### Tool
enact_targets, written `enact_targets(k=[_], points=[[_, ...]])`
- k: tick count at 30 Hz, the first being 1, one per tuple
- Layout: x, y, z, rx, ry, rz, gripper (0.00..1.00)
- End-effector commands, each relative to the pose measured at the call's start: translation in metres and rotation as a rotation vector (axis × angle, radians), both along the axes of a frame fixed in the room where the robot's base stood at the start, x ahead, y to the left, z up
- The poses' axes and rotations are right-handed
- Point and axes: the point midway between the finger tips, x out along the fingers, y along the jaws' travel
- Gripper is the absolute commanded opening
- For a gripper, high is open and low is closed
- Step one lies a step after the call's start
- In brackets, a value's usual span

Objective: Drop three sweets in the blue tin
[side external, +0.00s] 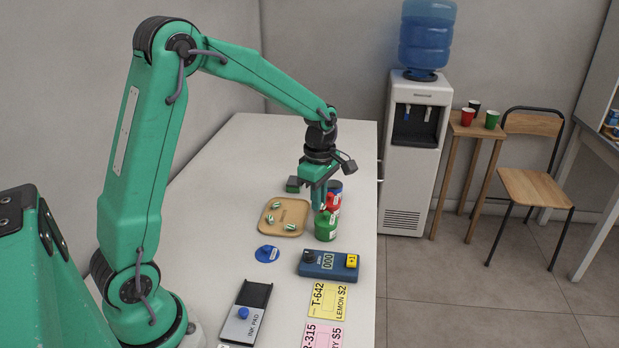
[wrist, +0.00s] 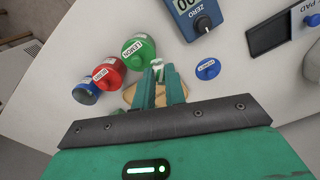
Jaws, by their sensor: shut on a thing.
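The blue tin (side external: 336,186) stands behind the red tin (side external: 334,202) and the green tin (side external: 326,227), partly hidden by my gripper. In the wrist view, the blue tin (wrist: 86,93) is at the left, beside the red tin (wrist: 107,75) and the green tin (wrist: 139,53). My gripper (side external: 319,206) is shut on a white-and-green sweet (wrist: 157,64), beside the tins. The fingertips (wrist: 158,70) show in the wrist view near the green tin. Three striped sweets (side external: 290,227) lie on the tan tray (side external: 296,208). The tins' insides are hidden.
A blue counter device (side external: 328,264) and a round blue disc (side external: 267,254) lie in front. An ink pad (side external: 247,312) and price cards (side external: 327,301) are nearer. A small green block (side external: 293,184) lies behind the tray. The counter's far left is clear.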

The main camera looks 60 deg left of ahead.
Motion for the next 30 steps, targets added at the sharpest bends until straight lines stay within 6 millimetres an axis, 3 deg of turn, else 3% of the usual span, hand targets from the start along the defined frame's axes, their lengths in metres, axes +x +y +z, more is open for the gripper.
enact_targets(k=[11,30], points=[[0.017,0.008,0.002,0.0,0.0,0.0,0.0],[0.107,0.067,0.004,0.0,-0.001,0.001,0.0]])
